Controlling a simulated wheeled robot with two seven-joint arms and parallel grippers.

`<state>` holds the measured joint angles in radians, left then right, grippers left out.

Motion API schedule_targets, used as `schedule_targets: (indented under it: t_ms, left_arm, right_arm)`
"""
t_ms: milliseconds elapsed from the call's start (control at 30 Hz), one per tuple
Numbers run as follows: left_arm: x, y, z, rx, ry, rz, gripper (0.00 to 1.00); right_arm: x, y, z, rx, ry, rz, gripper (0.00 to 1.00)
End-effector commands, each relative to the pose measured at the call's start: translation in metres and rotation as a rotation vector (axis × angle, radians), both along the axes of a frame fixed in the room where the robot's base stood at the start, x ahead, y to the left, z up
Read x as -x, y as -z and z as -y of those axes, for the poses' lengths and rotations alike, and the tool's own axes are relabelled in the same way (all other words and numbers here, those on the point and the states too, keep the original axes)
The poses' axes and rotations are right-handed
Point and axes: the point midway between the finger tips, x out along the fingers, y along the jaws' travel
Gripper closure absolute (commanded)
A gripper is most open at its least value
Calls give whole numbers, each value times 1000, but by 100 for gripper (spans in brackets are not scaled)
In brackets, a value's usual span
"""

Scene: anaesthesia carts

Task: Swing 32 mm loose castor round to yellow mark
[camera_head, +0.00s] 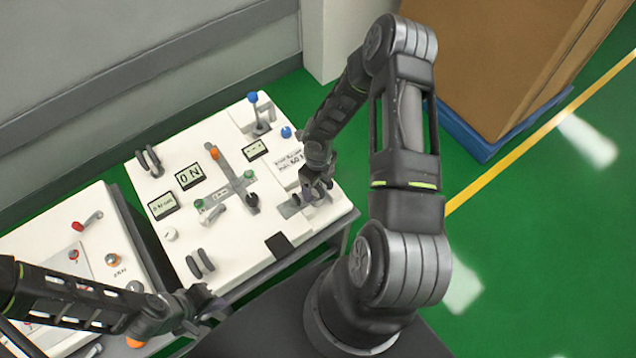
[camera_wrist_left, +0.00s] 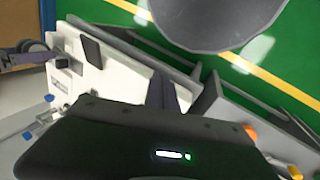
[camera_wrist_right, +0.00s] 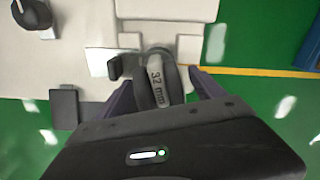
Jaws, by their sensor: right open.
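The castor marked "32 mm" (camera_wrist_right: 155,88) is grey and stands at the edge of the white cart top in the right wrist view. My right gripper (camera_wrist_right: 168,88) is open, with one finger on each side of the castor; I cannot tell whether they touch it. In the head view my right gripper (camera_head: 316,190) is over the cart's right side and largely hides the castor. A grey plate (camera_head: 289,208) shows beside it. I cannot make out a yellow mark near the castor. My left gripper (camera_head: 207,306) is low, near the cart's front edge, its fingers together and empty in the left wrist view (camera_wrist_left: 161,92).
The white cart top (camera_head: 235,240) carries labels, dark handles (camera_head: 200,264), an orange-tipped lever (camera_head: 215,154) and a blue-knobbed lever (camera_head: 253,98). A second cart (camera_head: 40,235) stands left. A brown box (camera_head: 500,60) on a blue base stands at back right. Green floor lies right.

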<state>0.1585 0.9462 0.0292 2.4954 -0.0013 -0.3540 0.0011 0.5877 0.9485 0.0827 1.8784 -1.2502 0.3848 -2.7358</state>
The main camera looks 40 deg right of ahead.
Motion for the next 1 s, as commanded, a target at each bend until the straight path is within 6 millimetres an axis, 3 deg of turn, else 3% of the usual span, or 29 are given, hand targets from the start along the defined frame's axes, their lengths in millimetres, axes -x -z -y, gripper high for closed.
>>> schedule_targets:
  t_ms: [400, 800, 1000]
  left_arm:
    - [10, 10, -7, -25, -9, -38, 100]
    - [9, 12, -6, -22, -8, -35, 100]
    - [9, 12, -6, -22, -8, -35, 100]
  right_arm:
    - [0, 0, 0, 0, 1, 0, 22]
    - [0, -68, 1, 1, 2, 1, 22]
    - [0, -78, 0, 0, 0, 0, 22]
